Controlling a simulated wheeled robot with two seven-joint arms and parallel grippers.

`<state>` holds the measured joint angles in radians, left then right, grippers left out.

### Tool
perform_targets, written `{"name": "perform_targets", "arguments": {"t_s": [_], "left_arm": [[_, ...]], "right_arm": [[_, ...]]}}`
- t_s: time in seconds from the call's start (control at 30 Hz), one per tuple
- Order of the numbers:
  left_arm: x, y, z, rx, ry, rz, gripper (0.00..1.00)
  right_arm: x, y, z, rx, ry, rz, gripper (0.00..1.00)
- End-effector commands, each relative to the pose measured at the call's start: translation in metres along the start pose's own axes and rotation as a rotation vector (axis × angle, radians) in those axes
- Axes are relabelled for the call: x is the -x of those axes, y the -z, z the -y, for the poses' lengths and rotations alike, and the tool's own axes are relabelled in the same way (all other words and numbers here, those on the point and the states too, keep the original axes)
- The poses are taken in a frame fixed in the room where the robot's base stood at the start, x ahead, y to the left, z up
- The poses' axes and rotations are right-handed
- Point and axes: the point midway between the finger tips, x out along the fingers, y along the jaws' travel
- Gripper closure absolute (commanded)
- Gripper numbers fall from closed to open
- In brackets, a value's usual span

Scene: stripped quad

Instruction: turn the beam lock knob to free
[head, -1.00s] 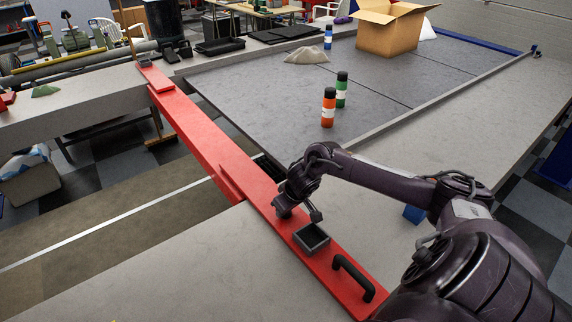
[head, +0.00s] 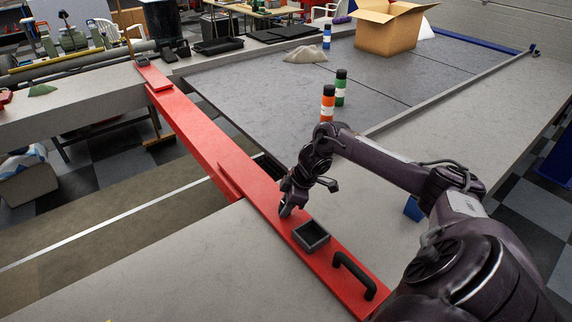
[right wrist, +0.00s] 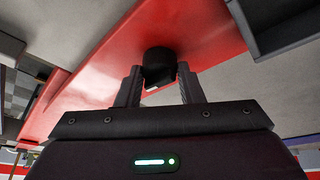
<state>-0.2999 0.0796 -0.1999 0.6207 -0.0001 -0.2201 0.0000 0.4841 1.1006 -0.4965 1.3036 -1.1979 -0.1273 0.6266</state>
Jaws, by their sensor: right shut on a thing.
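The red beam (head: 215,147) runs from the near right to the far left, across the gap between the grey tables. The beam lock knob (right wrist: 158,64) is a short black cylinder on the beam, seen in the right wrist view between my fingers. My right gripper (right wrist: 158,75) is shut on the knob, one finger on each side. In the head view my right gripper (head: 287,207) points down at the beam, and the knob is mostly hidden by it. Any marking for the knob's free position cannot be made out. My left gripper is not in view.
A dark open square tray (head: 311,236) and a black handle (head: 354,274) sit on the beam, nearer than my gripper. An orange bottle (head: 327,105) and a green bottle (head: 340,88) stand on the grey table. A cardboard box (head: 388,30) stands farther back.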

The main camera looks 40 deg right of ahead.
Motion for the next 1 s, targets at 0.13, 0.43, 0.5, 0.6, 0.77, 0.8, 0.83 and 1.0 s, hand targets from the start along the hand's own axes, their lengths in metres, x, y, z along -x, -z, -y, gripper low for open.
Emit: {"name": "perform_targets", "arguments": {"t_s": [0.13,0.43,0.5,0.6,0.77,0.8,0.83,1.0], "left_arm": [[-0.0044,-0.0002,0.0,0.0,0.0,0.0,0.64],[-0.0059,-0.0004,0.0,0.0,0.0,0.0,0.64],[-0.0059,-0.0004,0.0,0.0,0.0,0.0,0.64],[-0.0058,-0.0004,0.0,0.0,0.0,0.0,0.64],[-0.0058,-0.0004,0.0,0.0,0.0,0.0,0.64],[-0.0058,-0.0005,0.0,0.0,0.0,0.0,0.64],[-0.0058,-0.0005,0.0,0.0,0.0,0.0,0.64],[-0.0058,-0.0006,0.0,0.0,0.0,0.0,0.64]], "right_arm": [[-0.0006,-0.0004,-0.0009,0.048,0.019,-0.002,0.89],[-0.0002,-0.0007,-0.0007,0.085,0.034,-0.002,0.89],[-0.0001,-0.0007,-0.0006,0.086,0.034,-0.002,0.89],[-0.0001,-0.0007,-0.0006,0.086,0.034,-0.002,0.89],[-0.0001,-0.0007,-0.0005,0.086,0.034,-0.002,0.65],[-0.0001,-0.0007,-0.0005,0.086,0.034,-0.002,0.59],[-0.0001,-0.0007,-0.0005,0.086,0.034,-0.002,0.55],[-0.0001,-0.0005,-0.0004,0.084,0.034,-0.003,0.45]]}}
